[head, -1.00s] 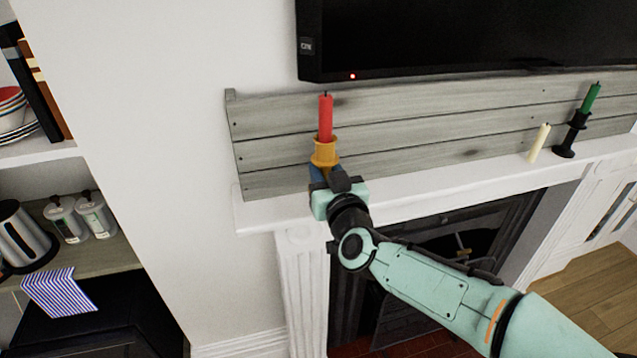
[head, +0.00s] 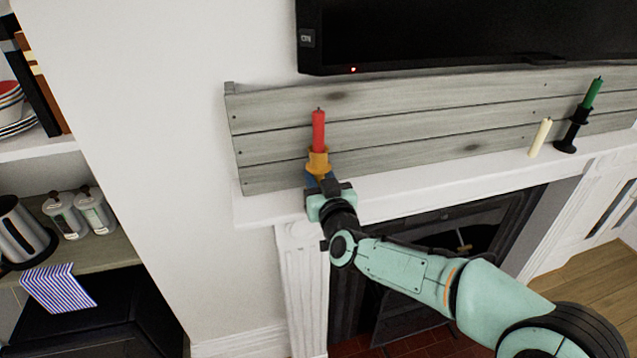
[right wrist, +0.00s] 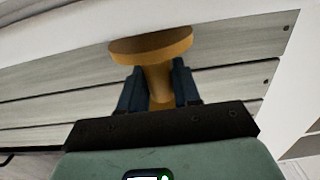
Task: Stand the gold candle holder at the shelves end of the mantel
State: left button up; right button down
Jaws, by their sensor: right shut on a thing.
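The gold candle holder (head: 318,161) with a red candle (head: 318,130) in it is upright at the left part of the white mantel (head: 440,183), toward the shelves. My right gripper (head: 321,180) is shut on the holder from the front. In the right wrist view the gold holder (right wrist: 155,50) shows between the two dark fingers, its wide round end beyond them. The gripper hides the holder's lower part in the head view, so I cannot tell whether it touches the mantel. My left gripper is not in view.
Shelves (head: 85,245) with a kettle, jars and a striped cloth are at the left. A white candle (head: 540,138) and a green candle in a black holder (head: 573,130) stand farther right on the mantel. Grey planks (head: 420,125) back it, below a television (head: 470,35).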

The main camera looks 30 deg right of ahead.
jog(key=shift+w+f, duration=0.2)
jog(key=shift+f, duration=0.05)
jog(key=shift+f, duration=0.2)
jog(key=c, duration=0.8)
grip_release()
jog(key=shift+f, duration=0.1)
